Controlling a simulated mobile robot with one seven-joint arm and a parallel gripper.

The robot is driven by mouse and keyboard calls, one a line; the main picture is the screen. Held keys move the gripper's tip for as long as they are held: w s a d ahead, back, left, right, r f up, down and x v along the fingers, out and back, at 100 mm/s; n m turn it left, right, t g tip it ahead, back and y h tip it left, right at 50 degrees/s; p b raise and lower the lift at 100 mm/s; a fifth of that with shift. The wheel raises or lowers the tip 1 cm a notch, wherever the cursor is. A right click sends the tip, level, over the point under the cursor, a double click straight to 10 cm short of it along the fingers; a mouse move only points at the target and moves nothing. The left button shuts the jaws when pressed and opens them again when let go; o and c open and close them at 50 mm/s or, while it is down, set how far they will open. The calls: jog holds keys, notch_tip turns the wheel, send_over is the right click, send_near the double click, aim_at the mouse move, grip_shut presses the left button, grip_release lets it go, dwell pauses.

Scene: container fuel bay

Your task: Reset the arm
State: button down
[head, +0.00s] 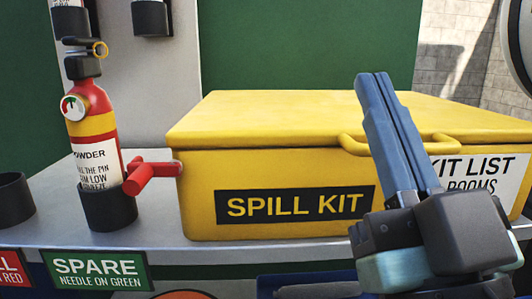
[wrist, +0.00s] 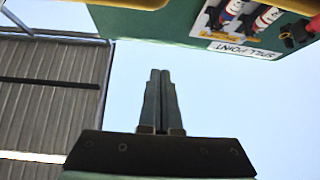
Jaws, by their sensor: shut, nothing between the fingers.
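My gripper (head: 372,78) points upward in front of the yellow spill kit box in the head view. Its two blue-grey fingers are together with nothing between them. The fingers hide part of the box's handle and the white kit list label. In the wrist view my gripper (wrist: 160,74) shows with its fingers side by side against pale sky. No object touches the fingertips there.
The yellow spill kit box (head: 290,160) stands on a grey shelf (head: 160,240). A red and yellow extinguisher (head: 92,125) stands left in a black cup, near a red valve handle (head: 145,173). In the wrist view, a corrugated wall (wrist: 50,95) is at left.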

jog(key=a+r+m+h+p, duration=0.1)
jog(key=a+r+p, duration=0.2)
jog(key=r, duration=0.3)
jog(key=s+a+r+t+h+p, duration=0.1)
jog(key=a+r+p, duration=0.25)
jog(key=r, duration=0.35)
jog(key=a+r+m+p, duration=0.1)
jog(key=a+r+p, duration=0.25)
jog(key=r, duration=0.25)
notch_tip(320, 180, up, 36)
jog(key=p, duration=3.6)
jog(key=shift+d+r+h+p, duration=0.2)
jog(key=shift+d+h+p, duration=0.2)
jog(key=shift+f, duration=0.15)
